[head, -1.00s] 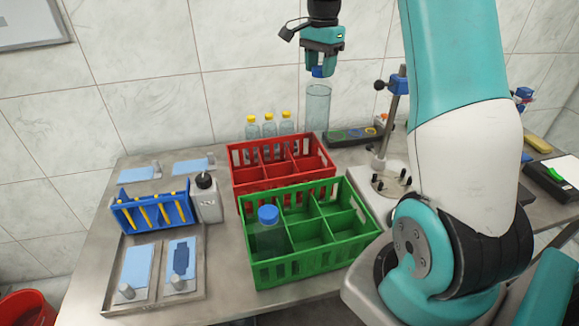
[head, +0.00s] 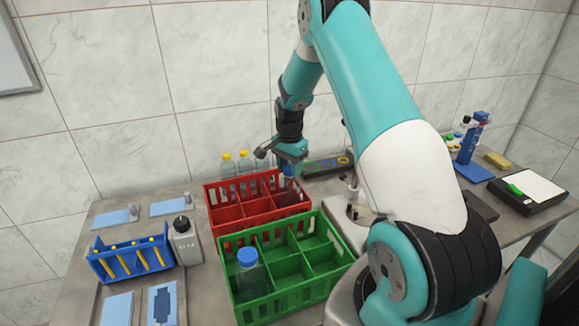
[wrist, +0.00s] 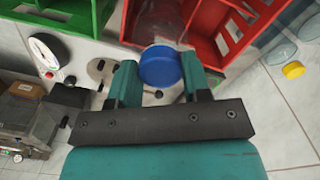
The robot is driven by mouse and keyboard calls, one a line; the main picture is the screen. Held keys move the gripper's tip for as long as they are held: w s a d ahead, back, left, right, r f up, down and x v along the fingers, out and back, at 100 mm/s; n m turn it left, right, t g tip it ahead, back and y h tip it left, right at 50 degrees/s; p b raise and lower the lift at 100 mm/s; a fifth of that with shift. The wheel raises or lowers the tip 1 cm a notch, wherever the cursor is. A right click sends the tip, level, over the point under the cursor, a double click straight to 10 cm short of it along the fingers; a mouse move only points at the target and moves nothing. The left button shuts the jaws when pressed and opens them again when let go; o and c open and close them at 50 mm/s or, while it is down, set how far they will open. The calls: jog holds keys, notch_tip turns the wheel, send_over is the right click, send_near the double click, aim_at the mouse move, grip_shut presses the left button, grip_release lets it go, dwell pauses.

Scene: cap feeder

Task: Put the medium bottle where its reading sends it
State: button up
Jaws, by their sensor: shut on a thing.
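My gripper (head: 290,168) is shut on the blue cap of a clear bottle, at the right back corner of the red crate (head: 228,232). In the wrist view the blue cap (wrist: 160,66) sits between my fingers, and the clear body runs away below it beside red crate walls (wrist: 208,20). The bottle seems upright; its lower part is hidden in the head view, and I cannot tell whether it rests on anything. Another blue-capped bottle (head: 249,275) stands in the front left compartment of the green crate (head: 295,298). No reading is legible.
Several yellow-capped bottles (head: 228,166) stand behind the red crate. A dark panel with coloured rings (head: 328,165) lies at the back. A blue rack (head: 130,262) and a white dark-capped bottle (head: 186,242) stand left. A scale-like device (head: 528,192) is far right.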

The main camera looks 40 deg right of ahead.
jog(key=shift+f, duration=0.4)
jog(key=shift+f, duration=0.2)
jog(key=o, duration=0.9)
jog(key=shift+c, duration=0.2)
jog(key=shift+r, duration=0.15)
